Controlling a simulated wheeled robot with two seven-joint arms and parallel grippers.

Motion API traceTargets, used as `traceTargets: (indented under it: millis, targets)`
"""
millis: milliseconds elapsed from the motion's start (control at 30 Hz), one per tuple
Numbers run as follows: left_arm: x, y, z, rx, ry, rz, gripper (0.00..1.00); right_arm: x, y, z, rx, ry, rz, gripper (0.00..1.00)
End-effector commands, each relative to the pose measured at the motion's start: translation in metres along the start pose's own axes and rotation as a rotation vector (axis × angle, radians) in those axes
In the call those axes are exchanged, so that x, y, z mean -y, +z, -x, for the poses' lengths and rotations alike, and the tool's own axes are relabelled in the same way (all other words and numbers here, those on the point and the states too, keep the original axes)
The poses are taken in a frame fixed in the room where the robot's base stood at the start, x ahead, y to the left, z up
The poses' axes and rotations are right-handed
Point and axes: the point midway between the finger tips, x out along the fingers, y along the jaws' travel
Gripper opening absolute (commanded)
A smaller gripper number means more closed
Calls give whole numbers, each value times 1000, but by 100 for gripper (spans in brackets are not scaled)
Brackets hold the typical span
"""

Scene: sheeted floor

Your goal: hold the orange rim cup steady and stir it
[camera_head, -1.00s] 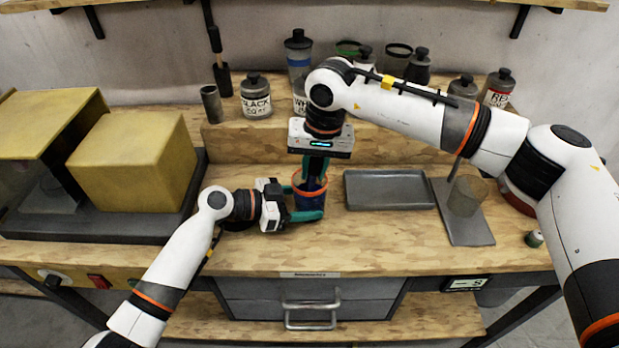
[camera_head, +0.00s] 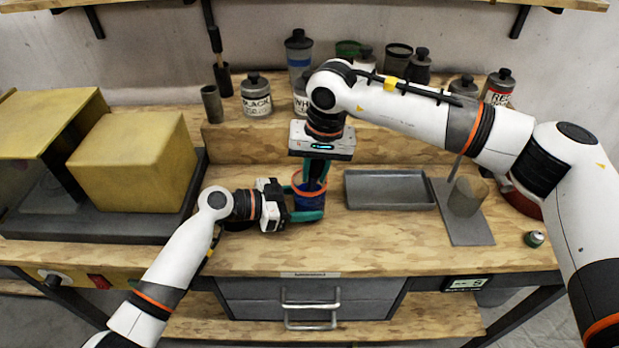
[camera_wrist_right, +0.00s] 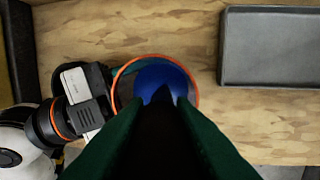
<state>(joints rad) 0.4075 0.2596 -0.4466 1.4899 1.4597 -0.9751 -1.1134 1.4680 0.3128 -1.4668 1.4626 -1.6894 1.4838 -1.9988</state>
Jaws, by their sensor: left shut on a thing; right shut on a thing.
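My right gripper (camera_head: 315,172) points down over the cup. It is shut on a dark stirring tool (camera_wrist_right: 162,110), whose lower end is inside the cup opening. The fingers hide most of the tool, and its tip cannot be seen clearly.
A grey tray (camera_head: 389,205) lies right of the cup. A yellow box (camera_head: 130,160) stands at left. The bench front is clear.

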Motion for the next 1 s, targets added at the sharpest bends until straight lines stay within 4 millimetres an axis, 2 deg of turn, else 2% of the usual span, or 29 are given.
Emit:
traceTargets:
  millis: [333, 1000]
  targets:
    - [0, 0, 0, 0, -1, 0, 35, 0, 1, 5, 2, 1, 1, 2]
    - [0, 0, 0, 0, -1, 0, 35, -1, 0, 58, 2, 2, 1, 2]
